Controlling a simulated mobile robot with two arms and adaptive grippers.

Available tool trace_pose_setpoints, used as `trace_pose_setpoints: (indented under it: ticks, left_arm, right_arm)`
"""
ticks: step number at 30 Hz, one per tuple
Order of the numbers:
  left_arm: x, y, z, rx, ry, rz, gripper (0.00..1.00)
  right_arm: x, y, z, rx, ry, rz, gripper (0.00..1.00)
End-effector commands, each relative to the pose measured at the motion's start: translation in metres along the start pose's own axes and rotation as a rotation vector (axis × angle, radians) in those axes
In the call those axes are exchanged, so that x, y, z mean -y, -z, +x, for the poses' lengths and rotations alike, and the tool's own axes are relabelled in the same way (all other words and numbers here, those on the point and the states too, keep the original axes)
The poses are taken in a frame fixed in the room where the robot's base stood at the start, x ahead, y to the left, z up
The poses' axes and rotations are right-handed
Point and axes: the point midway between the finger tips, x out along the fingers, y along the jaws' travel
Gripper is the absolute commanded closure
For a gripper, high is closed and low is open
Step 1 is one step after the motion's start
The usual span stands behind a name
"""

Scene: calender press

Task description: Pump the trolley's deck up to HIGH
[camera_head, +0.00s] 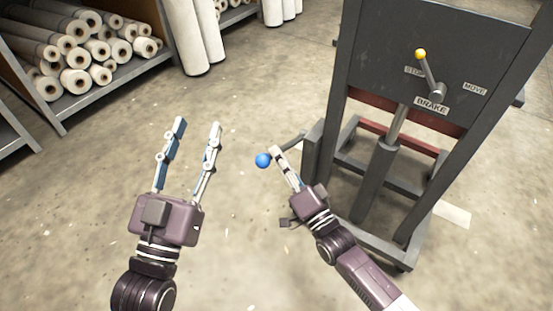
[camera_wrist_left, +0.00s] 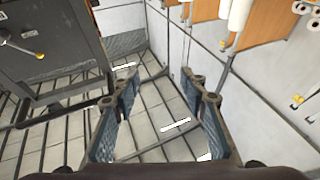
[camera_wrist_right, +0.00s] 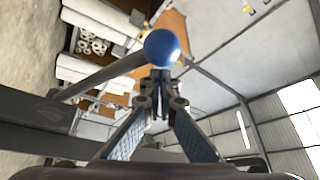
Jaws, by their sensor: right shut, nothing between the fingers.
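The trolley (camera_head: 312,150) stands at the right in the head view, with a dark upright panel. A pump lever (camera_head: 291,141) with a blue ball knob (camera_head: 263,160) sticks out from its left side. My right gripper (camera_head: 275,150) is shut and empty, its fingertips by the lever close to the knob; touching or not I cannot tell. The knob also shows just beyond the fingertips in the right wrist view (camera_wrist_right: 162,47). On the panel a small crank with a yellow knob (camera_head: 420,54) sits among labels, BRAKE and MOVE readable. My left gripper (camera_head: 198,125) is open and empty above the floor.
A rack (camera_head: 100,97) of white rolls stands at the back left, with two tall rolls (camera_head: 195,40) upright beside it. The concrete floor between rack and trolley is clear. A pale sheet (camera_head: 453,214) lies on the floor at the trolley's right.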

Motion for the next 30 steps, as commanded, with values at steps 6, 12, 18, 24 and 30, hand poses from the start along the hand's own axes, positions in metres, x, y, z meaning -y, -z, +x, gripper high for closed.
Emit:
trace_pose_setpoints:
  ticks: [6, 12, 18, 24, 30]
  left_arm:
    - [-0.001, 0.01, 0.0, -0.044, -0.002, -0.002, 0.6]
    - [-0.001, 0.01, 0.0, -0.045, -0.002, -0.002, 0.6]
    - [-0.001, 0.011, 0.0, -0.053, -0.003, -0.002, 0.6]
    - [-0.004, 0.034, -0.003, -0.165, -0.008, -0.007, 0.6]
    - [-0.009, 0.08, -0.018, -0.394, -0.017, -0.017, 0.6]
  right_arm:
    - [0.0, -0.006, -0.002, -0.001, 0.0, 0.0, 1.0]
    - [0.0, -0.006, -0.003, 0.0, 0.0, 0.0, 1.0]
    - [0.0, -0.007, -0.003, 0.0, 0.001, -0.002, 1.0]
    - [-0.004, -0.011, -0.005, 0.001, 0.009, -0.017, 1.0]
    - [-0.011, -0.02, -0.01, 0.001, 0.027, -0.05, 1.0]
